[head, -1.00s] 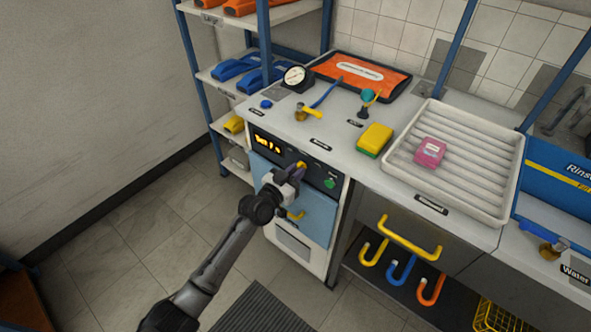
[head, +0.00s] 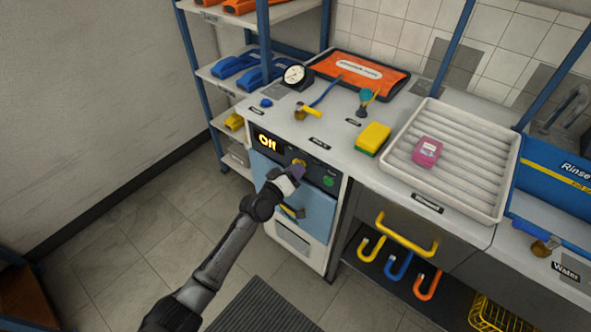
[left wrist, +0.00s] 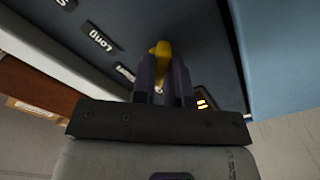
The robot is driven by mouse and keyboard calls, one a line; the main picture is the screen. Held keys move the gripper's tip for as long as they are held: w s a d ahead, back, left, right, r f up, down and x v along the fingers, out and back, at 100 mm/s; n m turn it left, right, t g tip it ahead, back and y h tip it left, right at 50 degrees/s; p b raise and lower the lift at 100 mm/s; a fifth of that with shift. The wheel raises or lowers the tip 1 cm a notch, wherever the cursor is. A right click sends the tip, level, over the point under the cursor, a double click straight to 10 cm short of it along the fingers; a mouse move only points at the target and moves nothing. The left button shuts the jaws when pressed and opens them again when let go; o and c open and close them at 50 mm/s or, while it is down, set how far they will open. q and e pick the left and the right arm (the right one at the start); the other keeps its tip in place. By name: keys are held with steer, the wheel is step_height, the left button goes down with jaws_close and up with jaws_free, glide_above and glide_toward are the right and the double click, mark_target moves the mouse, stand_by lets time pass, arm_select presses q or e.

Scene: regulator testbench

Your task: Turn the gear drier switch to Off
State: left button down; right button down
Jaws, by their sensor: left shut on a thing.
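The gear drier (head: 305,210) is a white cabinet with a light blue door under the counter. Its dark control panel carries a lit display (head: 266,142) that reads "Off". My left gripper (head: 297,169) is at the panel, shut on the yellow switch knob (head: 299,162). In the left wrist view the yellow knob (left wrist: 161,50) sits between the two dark fingers, with the labels "Long" and others beside it. Most of the knob is hidden by the fingers. A green button (head: 328,181) is right of the knob. My right gripper is not in view.
A yellow door handle (head: 293,212) is just below my left gripper. The counter above holds a gauge (head: 295,75), a yellow sponge (head: 373,138) and a white ribbed tray (head: 462,190) with a pink box (head: 427,152).

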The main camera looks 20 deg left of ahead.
arm_select(q)
steer(key=shift+n, duration=0.6)
steer(key=c, duration=1.1)
jaws_free()
steer(key=shift+c, duration=0.2)
steer(key=p+v, duration=0.3)
steer(key=v, duration=1.1)
steer(key=shift+w, duration=0.1)
